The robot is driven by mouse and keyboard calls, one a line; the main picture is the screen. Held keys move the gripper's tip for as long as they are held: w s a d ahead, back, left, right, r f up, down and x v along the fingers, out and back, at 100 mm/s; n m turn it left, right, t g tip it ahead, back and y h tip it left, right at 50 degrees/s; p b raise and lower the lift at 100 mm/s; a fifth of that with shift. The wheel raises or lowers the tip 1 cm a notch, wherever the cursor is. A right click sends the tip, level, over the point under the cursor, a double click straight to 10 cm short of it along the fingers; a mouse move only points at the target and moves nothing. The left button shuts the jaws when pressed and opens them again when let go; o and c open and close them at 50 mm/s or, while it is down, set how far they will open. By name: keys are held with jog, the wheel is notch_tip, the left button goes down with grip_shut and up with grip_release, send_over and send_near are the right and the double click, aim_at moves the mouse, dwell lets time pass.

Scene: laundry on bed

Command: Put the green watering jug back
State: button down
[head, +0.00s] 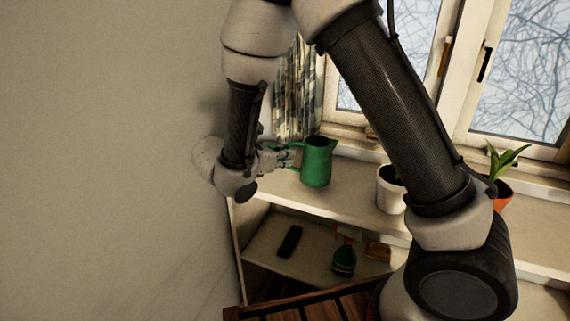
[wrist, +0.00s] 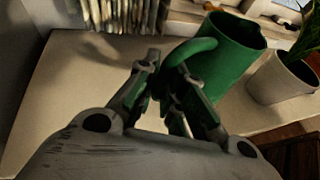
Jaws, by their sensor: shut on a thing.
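The green watering jug (head: 317,163) is upright at the left part of the white shelf top (head: 345,188), below the window. Its open top and handle side show in the wrist view (wrist: 226,55). My gripper (head: 284,157) reaches in from the left and is shut on the jug's handle. In the wrist view the fingers (wrist: 170,88) close around the handle, and the jug body is just beyond them. The jug's base looks on or very near the shelf top; I cannot tell if it touches.
A white pot (head: 390,190) with a plant stands right of the jug, and an orange pot (head: 503,194) farther right. A patterned curtain (head: 296,95) hangs behind. The lower shelf holds a dark object (head: 289,242) and a spray bottle (head: 344,258). A wall is close on the left.

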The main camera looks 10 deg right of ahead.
jog(key=shift+f, duration=1.3)
jog(key=c, duration=1.5)
grip_release()
